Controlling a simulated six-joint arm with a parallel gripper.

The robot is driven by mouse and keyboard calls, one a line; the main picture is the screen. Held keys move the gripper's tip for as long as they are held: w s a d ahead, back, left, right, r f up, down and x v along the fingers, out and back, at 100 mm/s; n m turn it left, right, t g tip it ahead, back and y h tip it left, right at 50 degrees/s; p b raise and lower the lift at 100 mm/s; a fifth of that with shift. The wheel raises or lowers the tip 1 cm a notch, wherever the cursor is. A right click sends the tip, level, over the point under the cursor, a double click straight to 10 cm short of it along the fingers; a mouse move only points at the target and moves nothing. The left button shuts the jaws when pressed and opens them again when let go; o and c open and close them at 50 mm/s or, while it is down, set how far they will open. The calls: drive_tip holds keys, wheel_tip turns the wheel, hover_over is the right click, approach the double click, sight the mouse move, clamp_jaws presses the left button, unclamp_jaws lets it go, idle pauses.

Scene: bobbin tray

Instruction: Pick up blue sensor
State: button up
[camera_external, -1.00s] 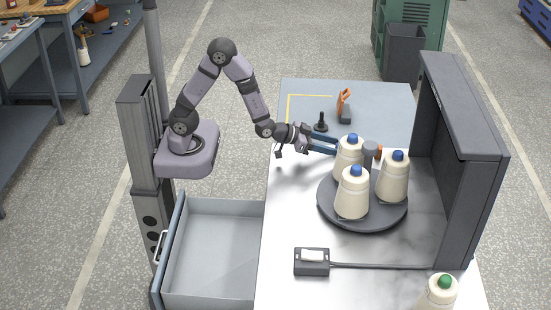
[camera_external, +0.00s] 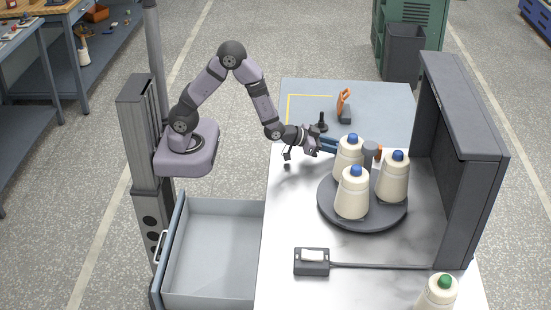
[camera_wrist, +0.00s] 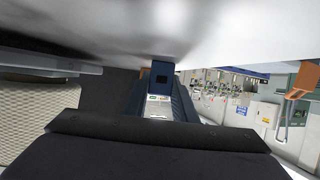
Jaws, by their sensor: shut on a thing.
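The blue sensor (camera_wrist: 162,76) is a small dark blue block with a dark square face, seen between my fingers in the wrist view. My gripper (camera_wrist: 158,98) is shut on it. In the external view my gripper (camera_external: 330,146) reaches in low from the left, its tips just behind the rear cream bobbin (camera_external: 348,158). That bobbin hides the tips and the sensor there. I cannot tell whether gripper and bobbin touch. A large pale surface fills the top of the wrist view.
A dark round tray (camera_external: 355,224) bears three cream bobbins with blue tops around a grey post (camera_external: 371,149). An orange piece (camera_external: 379,152) shows beside the post. A tall grey panel (camera_external: 460,150) stands right. A black knob (camera_external: 322,123) stands behind my gripper. An open drawer (camera_external: 215,250) lies front left.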

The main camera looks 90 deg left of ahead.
wheel_tip(320, 180, up, 10)
drive_tip(key=shift+r, duration=0.1)
idle(0.6)
